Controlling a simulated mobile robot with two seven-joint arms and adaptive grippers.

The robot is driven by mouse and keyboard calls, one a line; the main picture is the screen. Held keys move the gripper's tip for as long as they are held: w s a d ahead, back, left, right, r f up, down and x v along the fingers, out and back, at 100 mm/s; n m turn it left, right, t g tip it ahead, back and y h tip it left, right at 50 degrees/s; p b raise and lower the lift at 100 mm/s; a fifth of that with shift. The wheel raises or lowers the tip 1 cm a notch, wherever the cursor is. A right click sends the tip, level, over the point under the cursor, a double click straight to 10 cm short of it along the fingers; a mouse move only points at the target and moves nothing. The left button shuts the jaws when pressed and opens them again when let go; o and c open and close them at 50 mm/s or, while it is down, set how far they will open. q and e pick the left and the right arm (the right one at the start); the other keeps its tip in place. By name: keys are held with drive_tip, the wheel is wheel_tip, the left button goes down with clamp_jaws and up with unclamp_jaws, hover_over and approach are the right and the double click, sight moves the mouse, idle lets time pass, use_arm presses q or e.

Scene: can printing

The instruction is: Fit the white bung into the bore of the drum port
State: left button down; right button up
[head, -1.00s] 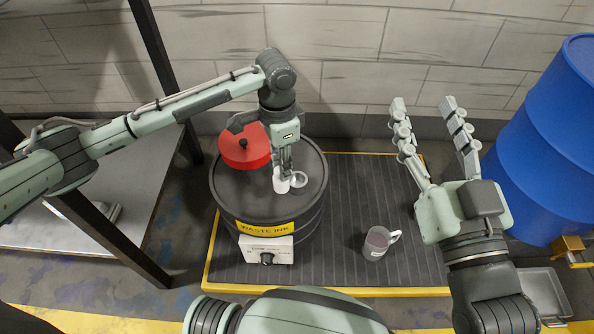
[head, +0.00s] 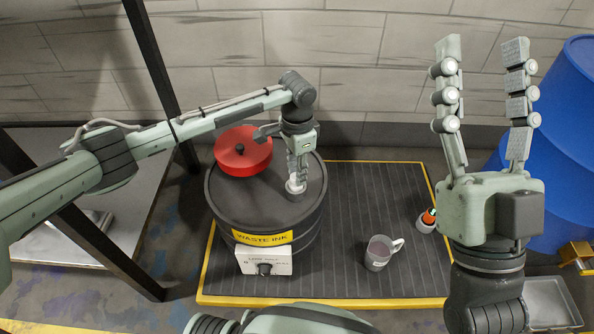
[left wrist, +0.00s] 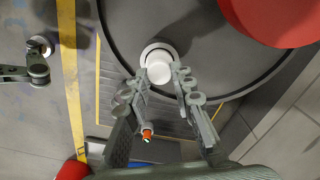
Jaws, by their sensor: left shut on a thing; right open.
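The black waste-ink drum (head: 225,205) stands on the dark mat. The drum port, a pale ring (head: 303,191), is on its lid at the right; in the left wrist view the ring (left wrist: 147,48) shows behind the bung. My left gripper (head: 297,182) points down over the port and is shut on the white bung (left wrist: 159,72), gripping its sides. The bung overlaps the ring; I cannot tell whether it is above the bore or partly in it. In the head view the fingers hide most of the bung. My right gripper (head: 484,90) is open, empty and raised at the right.
A red disc with a black knob (head: 243,152) lies on the drum lid beside my left gripper. A grey mug (head: 378,254) and a small cup with an orange-topped item (head: 427,220) stand on the mat (head: 350,200). A blue drum (head: 568,130) is at right.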

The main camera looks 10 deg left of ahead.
use_arm(q)
drive_tip(key=shift+f, duration=0.1)
drive_tip(key=c, duration=1.3)
unclamp_jaws()
